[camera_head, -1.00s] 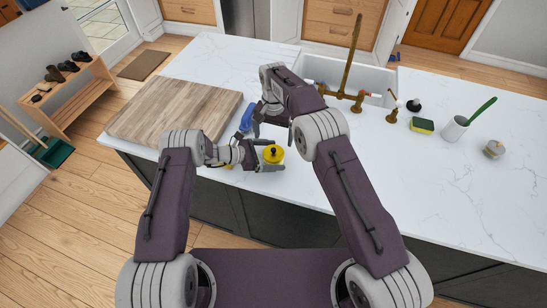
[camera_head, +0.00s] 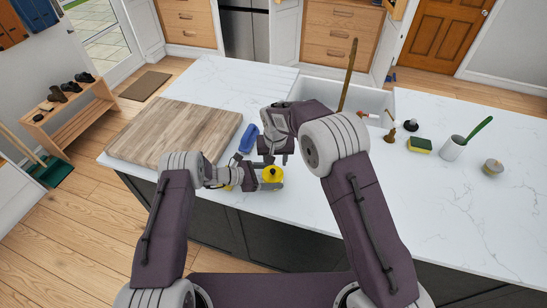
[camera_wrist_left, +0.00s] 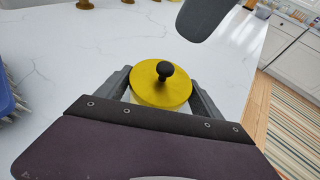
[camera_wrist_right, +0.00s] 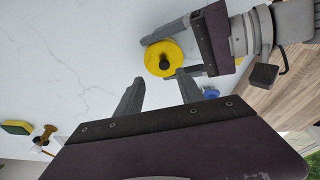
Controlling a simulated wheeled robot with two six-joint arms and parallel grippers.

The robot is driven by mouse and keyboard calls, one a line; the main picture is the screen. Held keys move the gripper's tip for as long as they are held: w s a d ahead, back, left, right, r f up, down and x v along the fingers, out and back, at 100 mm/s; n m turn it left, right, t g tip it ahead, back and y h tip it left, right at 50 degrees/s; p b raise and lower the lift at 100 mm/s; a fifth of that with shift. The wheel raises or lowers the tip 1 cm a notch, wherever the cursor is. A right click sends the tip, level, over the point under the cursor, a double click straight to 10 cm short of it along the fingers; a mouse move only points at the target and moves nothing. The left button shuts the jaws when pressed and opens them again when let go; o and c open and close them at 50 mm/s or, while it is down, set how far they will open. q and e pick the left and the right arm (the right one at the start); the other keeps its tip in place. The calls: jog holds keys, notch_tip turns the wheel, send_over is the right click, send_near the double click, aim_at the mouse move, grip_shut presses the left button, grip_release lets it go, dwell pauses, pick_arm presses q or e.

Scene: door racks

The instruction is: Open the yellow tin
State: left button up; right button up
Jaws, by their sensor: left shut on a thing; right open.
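The yellow tin has a round yellow lid with a black knob. In the left wrist view the yellow tin (camera_wrist_left: 160,88) stands between the fingers of my left gripper (camera_wrist_left: 165,90), which is shut on it from the sides. In the head view the tin (camera_head: 272,174) is near the counter's front edge, with my left gripper (camera_head: 268,178) around it. My right gripper (camera_wrist_right: 155,90) is open and empty. In the right wrist view the tin (camera_wrist_right: 164,58) lies just beyond its fingertips, lid and knob facing the camera. The lid sits on the tin.
A blue brush (camera_head: 248,138) lies left of the tin, and a wooden board (camera_head: 175,130) lies farther left. The counter right of the tin is clear.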

aim_at(273, 171)
jog(key=s+v, duration=0.1)
jog(key=v, duration=0.4)
jog(key=shift+t, duration=0.4)
jog(key=x, duration=0.8)
jog(key=a+x, duration=0.1)
jog(key=x, duration=0.3)
jog(key=shift+s, duration=0.1)
grip_shut()
jog(key=shift+r, duration=0.1)
pick_arm(q)
jog(key=shift+f, duration=0.15)
pick_arm(e)
jog(key=shift+r, duration=0.35)
jog(key=shift+r+n, duration=0.3)
jog(key=shift+r, duration=0.4)
pick_arm(q)
jog(key=shift+s, duration=0.1)
pick_arm(e)
jog(key=shift+f, duration=0.15)
